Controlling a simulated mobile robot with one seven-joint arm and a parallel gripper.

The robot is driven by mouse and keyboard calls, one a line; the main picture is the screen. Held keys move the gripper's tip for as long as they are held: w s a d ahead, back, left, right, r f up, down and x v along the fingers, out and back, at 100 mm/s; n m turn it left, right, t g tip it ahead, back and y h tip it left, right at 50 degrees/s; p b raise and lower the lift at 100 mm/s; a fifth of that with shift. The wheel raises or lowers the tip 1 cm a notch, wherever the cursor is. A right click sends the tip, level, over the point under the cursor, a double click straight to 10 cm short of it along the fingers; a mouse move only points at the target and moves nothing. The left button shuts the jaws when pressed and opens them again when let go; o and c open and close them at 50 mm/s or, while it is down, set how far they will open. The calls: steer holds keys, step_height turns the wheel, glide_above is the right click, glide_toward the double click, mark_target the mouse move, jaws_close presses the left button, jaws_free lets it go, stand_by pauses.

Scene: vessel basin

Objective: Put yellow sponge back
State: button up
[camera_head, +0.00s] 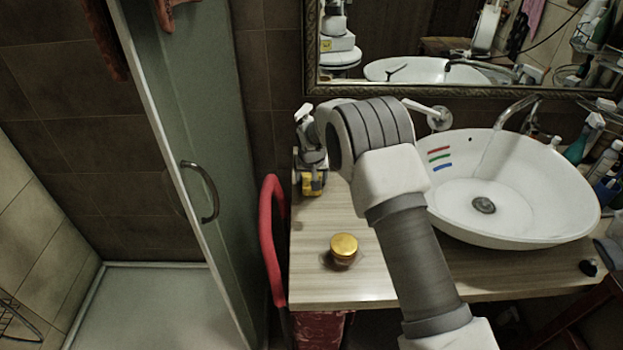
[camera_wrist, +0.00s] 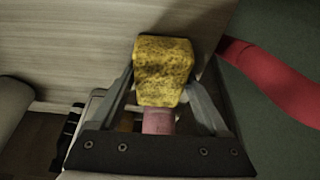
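The yellow sponge (camera_wrist: 163,68), speckled with dark spots, is at the fingertips of my gripper (camera_wrist: 162,88) in the wrist view. One finger lies against each side of it, and the gripper looks shut on it. In the head view, my gripper (camera_head: 311,178) points down at the back left corner of the wooden counter (camera_head: 308,267). A bit of the yellow sponge (camera_head: 313,187) shows there, partly hidden by the fingers. I cannot tell whether it touches the counter. A pink piece (camera_wrist: 158,121) shows between the fingers behind the sponge.
A gold-lidded jar (camera_head: 343,247) stands on the counter in front of my gripper. A white basin (camera_head: 520,190) is to the right, with bottles (camera_head: 603,160) beyond it. A red curved rail (camera_head: 271,240) runs along the counter's left edge, beside the glass shower door (camera_head: 190,130). A mirror is behind.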

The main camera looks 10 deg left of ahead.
steer(key=shift+o, duration=1)
steer(key=shift+r, duration=0.1)
steer(key=shift+r+p, duration=0.25)
steer(key=shift+p, duration=0.05)
steer(key=v, duration=1.2)
steer(key=s+d+r+m, duration=0.1)
steer(key=s+d+r, duration=0.5)
steer(key=d+r, duration=0.3)
steer(key=s+d+r, duration=0.6)
steer(key=d+r, duration=0.2)
steer(key=d, duration=0.1)
steer(key=s+d, duration=0.4)
steer(key=s, duration=0.3)
steer(key=s+d+m, duration=0.1)
steer(key=s+d, duration=0.2)
steer(key=s, duration=0.5)
steer(key=s+d+r+t+h, duration=0.1)
steer(key=s+d, duration=0.3)
steer(key=s, duration=0.3)
steer(key=shift+s+d+m+b, duration=0.3)
steer(key=shift+s+d+m, duration=0.05)
steer(key=shift+s+m, duration=0.05)
